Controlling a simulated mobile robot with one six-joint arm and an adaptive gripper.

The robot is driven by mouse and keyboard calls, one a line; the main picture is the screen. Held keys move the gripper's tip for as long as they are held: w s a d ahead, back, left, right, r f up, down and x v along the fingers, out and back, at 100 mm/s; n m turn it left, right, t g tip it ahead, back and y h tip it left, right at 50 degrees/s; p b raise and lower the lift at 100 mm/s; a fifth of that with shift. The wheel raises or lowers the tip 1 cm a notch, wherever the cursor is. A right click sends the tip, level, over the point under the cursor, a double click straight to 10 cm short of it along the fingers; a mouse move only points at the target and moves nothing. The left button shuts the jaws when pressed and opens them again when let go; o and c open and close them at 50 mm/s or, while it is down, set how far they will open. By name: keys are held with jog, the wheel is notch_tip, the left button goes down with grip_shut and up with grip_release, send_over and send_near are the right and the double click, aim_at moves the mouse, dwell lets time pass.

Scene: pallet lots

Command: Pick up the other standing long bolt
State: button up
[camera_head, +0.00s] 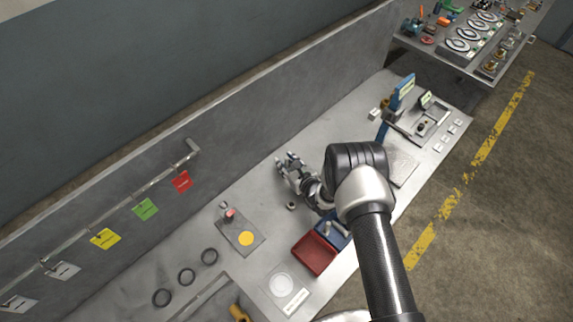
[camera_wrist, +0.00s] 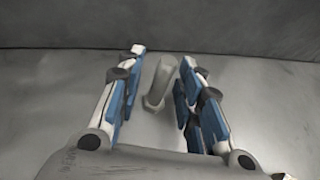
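In the wrist view a grey long bolt (camera_wrist: 158,85) stands slightly tilted in the picture between the two blue-padded fingers of my gripper (camera_wrist: 163,60). The fingers are apart, with a narrow gap showing on each side of the bolt. In the head view my gripper (camera_head: 288,159) is low over the bench near the back wall panel. The bolt is hard to make out there among the fingers. The bolt's lower end shows between the fingers in the wrist view.
A blue bin (camera_head: 343,243) with a grey piece in it and a red bin (camera_head: 314,254) stand in front of my gripper. A small nut (camera_head: 291,206) lies nearby. A plate with a yellow disc (camera_head: 246,239) is to the left. The back panel (camera_head: 230,130) is close behind.

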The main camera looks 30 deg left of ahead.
grip_shut()
dwell(0.5)
